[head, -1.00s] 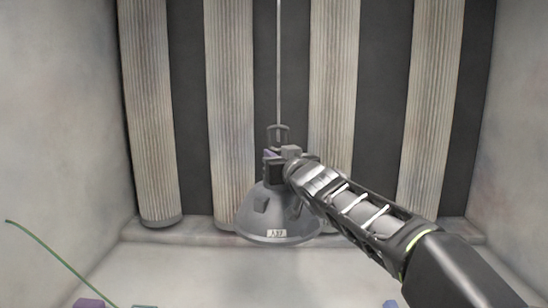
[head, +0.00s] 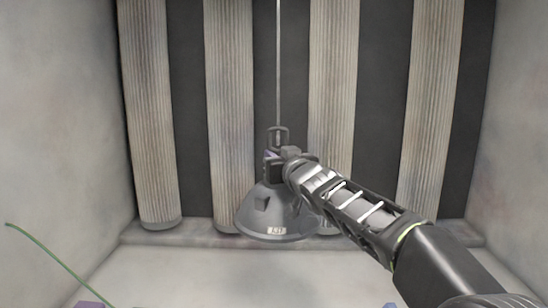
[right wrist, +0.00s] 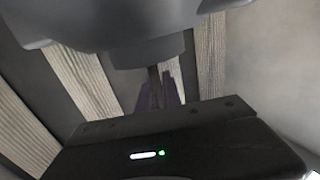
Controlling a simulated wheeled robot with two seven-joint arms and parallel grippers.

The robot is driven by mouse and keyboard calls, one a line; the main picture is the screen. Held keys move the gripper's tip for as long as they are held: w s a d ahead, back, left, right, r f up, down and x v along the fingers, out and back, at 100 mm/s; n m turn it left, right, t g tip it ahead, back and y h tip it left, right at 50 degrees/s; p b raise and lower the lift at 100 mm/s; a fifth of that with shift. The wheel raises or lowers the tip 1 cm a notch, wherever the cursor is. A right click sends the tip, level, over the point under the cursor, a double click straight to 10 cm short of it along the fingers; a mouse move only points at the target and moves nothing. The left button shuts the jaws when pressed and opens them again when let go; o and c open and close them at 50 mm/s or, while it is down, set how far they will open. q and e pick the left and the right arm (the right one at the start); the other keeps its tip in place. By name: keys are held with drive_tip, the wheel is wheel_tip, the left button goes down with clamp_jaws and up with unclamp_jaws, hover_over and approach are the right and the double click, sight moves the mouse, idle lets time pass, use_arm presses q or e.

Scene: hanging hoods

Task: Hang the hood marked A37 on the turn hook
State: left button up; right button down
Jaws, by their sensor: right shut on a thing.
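The grey bell-shaped hood (head: 262,212) shows in the middle of the head view, upright, with a small white label (head: 277,230) on its lower rim; the mark reads roughly as A37. My right gripper (head: 273,158) is shut on the hood's top part. A thin rod (head: 278,65) comes down from above to a dark loop (head: 278,134) just over the hood's top. I cannot tell whether the loop is engaged with a hook. In the right wrist view the hood's grey body (right wrist: 115,25) fills the top, above my gripper's fingers (right wrist: 158,92). My left gripper is not in view.
Fluted pale columns (head: 148,120) stand along the dark back wall on a low ledge (head: 170,238). Plain walls close both sides. A green curved strand (head: 55,265) and a purple piece (head: 90,304) show at the lower left. The floor before the ledge looks clear.

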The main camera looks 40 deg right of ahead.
sight(286, 192)
drive_tip(key=shift+w+d+r, duration=0.1)
drive_tip(key=shift+w, duration=0.1)
drive_tip(key=shift+f+b, duration=1.3)
drive_tip(key=shift+f, duration=0.05)
idle(0.4)
drive_tip(key=c, duration=1.6)
unclamp_jaws()
drive_tip(key=shift+o, duration=0.7)
drive_tip(key=shift+f, duration=0.15)
drive_tip(key=shift+s, duration=0.5)
drive_tip(key=p+v, duration=0.1)
drive_tip(key=v, duration=0.6)
drive_tip(key=shift+w, duration=0.1)
